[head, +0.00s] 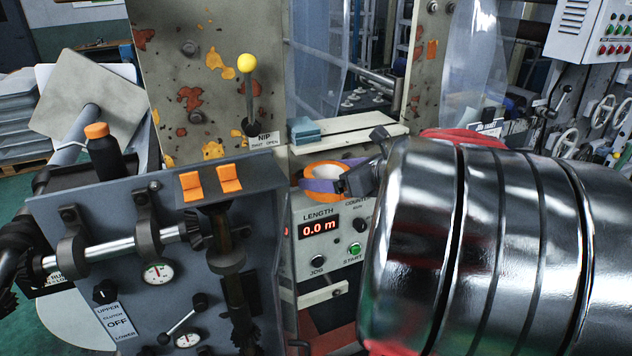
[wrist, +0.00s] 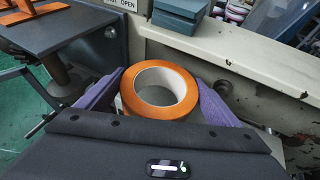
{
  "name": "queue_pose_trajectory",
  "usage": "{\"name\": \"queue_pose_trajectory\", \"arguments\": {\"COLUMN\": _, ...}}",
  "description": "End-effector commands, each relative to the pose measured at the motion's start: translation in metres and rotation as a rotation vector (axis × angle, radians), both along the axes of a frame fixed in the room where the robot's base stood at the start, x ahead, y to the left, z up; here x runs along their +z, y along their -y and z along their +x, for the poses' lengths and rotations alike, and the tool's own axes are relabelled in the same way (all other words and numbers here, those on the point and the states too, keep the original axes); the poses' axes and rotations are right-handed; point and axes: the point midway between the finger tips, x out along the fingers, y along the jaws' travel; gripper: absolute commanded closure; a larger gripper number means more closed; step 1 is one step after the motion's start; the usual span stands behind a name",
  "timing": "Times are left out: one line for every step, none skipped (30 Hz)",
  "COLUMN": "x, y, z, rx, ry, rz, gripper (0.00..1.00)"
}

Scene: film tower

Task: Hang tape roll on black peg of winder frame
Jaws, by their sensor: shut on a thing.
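The tape roll (head: 322,172) is an orange ring with a white core. It also shows in the wrist view (wrist: 184,92), with its open hole facing up towards the camera. My gripper (head: 328,182) has purple fingers, one on each side of the roll, and is shut on it. In the wrist view my gripper (wrist: 160,88) holds the roll about midway between the fingers. The roll is in front of the pale ledge and above the length counter box (head: 322,237). I cannot pick out the black peg with certainty in either view.
A chipped grey frame plate (head: 213,87) carries a yellow-knobbed lever (head: 247,90). Blue blocks (head: 304,130) lie on the pale ledge (head: 350,132). A grey gear panel (head: 110,265) with shaft and gauges stands at left. My shiny arm link fills the right.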

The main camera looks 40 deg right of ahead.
Motion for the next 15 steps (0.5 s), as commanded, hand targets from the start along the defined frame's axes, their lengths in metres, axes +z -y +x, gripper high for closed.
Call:
{"name": "queue_pose_trajectory", "arguments": {"x": 0.0, "y": 0.0, "z": 0.0, "rx": 0.0, "ry": 0.001, "rz": 0.0, "gripper": 0.39}}
{"name": "queue_pose_trajectory", "arguments": {"x": 0.0, "y": 0.0, "z": 0.0, "rx": -0.001, "ry": 0.001, "rz": 0.0, "gripper": 0.39}}
{"name": "queue_pose_trajectory", "arguments": {"x": 0.0, "y": 0.0, "z": 0.0, "rx": -0.001, "ry": 0.001, "rz": 0.0, "gripper": 0.39}}
{"name": "queue_pose_trajectory", "arguments": {"x": 0.0, "y": 0.0, "z": 0.0, "rx": -0.001, "ry": 0.001, "rz": 0.0, "gripper": 0.39}}
{"name": "queue_pose_trajectory", "arguments": {"x": 0.0, "y": 0.0, "z": 0.0, "rx": -0.001, "ry": 0.0, "rz": 0.0, "gripper": 0.39}}
{"name": "queue_pose_trajectory", "arguments": {"x": 0.0, "y": 0.0, "z": 0.0, "rx": -0.001, "ry": 0.0, "rz": 0.0, "gripper": 0.39}}
{"name": "queue_pose_trajectory", "arguments": {"x": 0.0, "y": 0.0, "z": 0.0, "rx": -0.001, "ry": 0.0, "rz": 0.0, "gripper": 0.39}}
{"name": "queue_pose_trajectory", "arguments": {"x": 0.0, "y": 0.0, "z": 0.001, "rx": 0.0, "ry": 0.0, "rz": 0.0, "gripper": 0.39}}
{"name": "queue_pose_trajectory", "arguments": {"x": 0.0, "y": 0.0, "z": 0.003, "rx": 0.0, "ry": 0.0, "rz": 0.0, "gripper": 0.39}}
{"name": "queue_pose_trajectory", "arguments": {"x": 0.0, "y": -0.001, "z": 0.005, "rx": 0.001, "ry": 0.0, "rz": -0.001, "gripper": 0.39}}
{"name": "queue_pose_trajectory", "arguments": {"x": 0.0, "y": -0.001, "z": 0.007, "rx": 0.001, "ry": 0.0, "rz": -0.001, "gripper": 0.39}}
{"name": "queue_pose_trajectory", "arguments": {"x": 0.0, "y": -0.002, "z": 0.012, "rx": 0.001, "ry": 0.0, "rz": 0.0, "gripper": 0.39}}
{"name": "queue_pose_trajectory", "arguments": {"x": 0.0, "y": -0.002, "z": 0.015, "rx": 0.002, "ry": 0.0, "rz": 0.001, "gripper": 0.39}}
{"name": "queue_pose_trajectory", "arguments": {"x": -0.001, "y": -0.003, "z": 0.02, "rx": 0.003, "ry": 0.0, "rz": 0.001, "gripper": 0.39}}
{"name": "queue_pose_trajectory", "arguments": {"x": -0.006, "y": -0.003, "z": 0.021, "rx": 0.0, "ry": -0.002, "rz": 0.005, "gripper": 0.39}}
